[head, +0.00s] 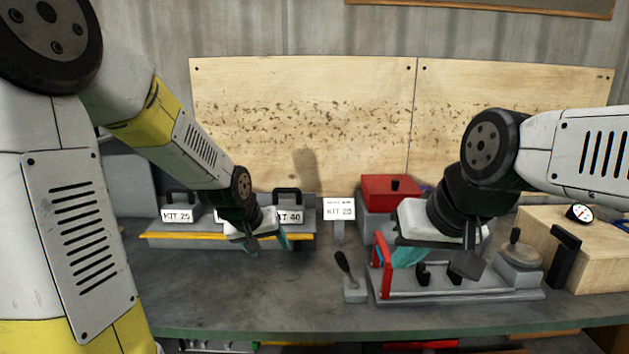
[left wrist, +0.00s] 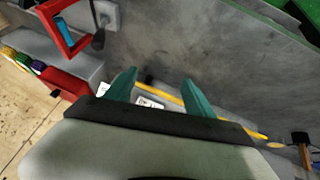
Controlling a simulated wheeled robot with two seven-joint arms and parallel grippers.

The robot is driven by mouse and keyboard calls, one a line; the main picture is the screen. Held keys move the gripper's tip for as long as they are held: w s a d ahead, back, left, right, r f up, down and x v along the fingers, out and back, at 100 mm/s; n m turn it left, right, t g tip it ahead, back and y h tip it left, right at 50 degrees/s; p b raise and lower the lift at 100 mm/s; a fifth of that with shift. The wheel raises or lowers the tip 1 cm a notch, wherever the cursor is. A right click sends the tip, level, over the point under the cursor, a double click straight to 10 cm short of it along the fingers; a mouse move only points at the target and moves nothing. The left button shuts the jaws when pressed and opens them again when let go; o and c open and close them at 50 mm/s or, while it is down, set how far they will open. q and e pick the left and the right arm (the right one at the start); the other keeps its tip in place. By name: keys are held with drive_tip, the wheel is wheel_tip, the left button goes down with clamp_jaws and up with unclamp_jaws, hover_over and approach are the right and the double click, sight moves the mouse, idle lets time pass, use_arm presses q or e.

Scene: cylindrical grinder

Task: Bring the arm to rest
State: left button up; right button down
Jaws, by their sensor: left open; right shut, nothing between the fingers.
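My left gripper (head: 267,244) hangs over the bench, in front of the grey kit boxes. It is open; in the left wrist view its two teal fingers (left wrist: 158,92) stand apart with nothing held between them. My right gripper (head: 410,257) is low over the grey grinder fixture (head: 460,293), beside its red frame (head: 381,265). It is shut and empty; its wrist partly hides the fingers. I cannot tell whether it touches the fixture. Both arms reach forward over the bench.
A sign (head: 339,209), a red-lidded box (head: 391,193), a black-handled lever (head: 345,266) and a wooden box with a gauge (head: 597,250) stand nearby. The front left of the bench (head: 225,295) is clear.

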use_arm(q)
drive_tip(key=s+a+r, duration=0.1)
drive_tip(key=s+r, duration=0.5)
drive_tip(key=s, duration=0.4)
drive_tip(key=s+a+r+m, duration=0.1)
drive_tip(key=s+r, duration=0.4)
drive_tip(key=s, duration=0.6)
drive_tip(key=shift+a+r+m, duration=0.3)
drive_tip(key=shift+a+r, duration=0.1)
drive_tip(key=shift+a, duration=0.1)
drive_tip(key=shift+s+a, duration=0.1)
